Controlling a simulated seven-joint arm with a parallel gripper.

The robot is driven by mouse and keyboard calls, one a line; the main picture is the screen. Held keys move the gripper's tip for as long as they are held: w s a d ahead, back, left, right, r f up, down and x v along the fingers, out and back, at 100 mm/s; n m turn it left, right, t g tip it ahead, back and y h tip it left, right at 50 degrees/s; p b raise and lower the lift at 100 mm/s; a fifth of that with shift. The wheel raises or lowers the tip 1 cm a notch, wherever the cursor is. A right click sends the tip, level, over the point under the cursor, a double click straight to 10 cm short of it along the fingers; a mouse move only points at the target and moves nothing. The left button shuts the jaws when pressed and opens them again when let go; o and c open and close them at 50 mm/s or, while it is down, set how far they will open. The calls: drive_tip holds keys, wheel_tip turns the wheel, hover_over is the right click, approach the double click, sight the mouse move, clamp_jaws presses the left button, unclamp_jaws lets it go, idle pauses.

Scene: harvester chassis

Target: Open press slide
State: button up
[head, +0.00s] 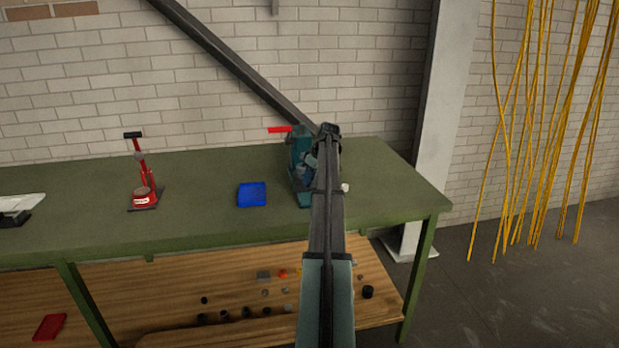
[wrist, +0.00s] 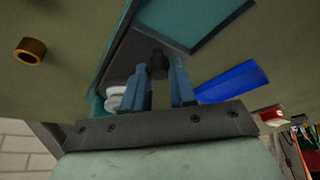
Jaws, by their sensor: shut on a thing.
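The teal press (head: 299,142) stands at the back right of the green bench, with a red handle (head: 280,129) at its top. My arm hides much of its right side in the head view. My gripper (head: 308,166) is at the front of the press. In the wrist view, my gripper's blue fingers (wrist: 160,76) close around a small dark knob (wrist: 157,59). The knob sits by a dark plate edge beside a teal panel (wrist: 190,30) of the press. I cannot tell how far the slide is out.
A blue tray (head: 252,194) lies left of the press on the green bench (head: 205,190). A red lever tool (head: 142,185) stands farther left. A brass ring (wrist: 30,51) shows in the wrist view. Small parts lie on the wooden lower shelf (head: 170,290). A pillar (head: 445,130) stands right.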

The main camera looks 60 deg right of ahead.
clamp_jaws()
drive_tip(key=s+a, duration=0.8)
drive_tip(key=o, duration=0.9)
unclamp_jaws()
drive_tip(key=shift+r, duration=0.1)
drive_tip(key=v, duration=1.3)
drive_tip(key=shift+s+r, duration=0.15)
drive_tip(key=shift+r, duration=0.1)
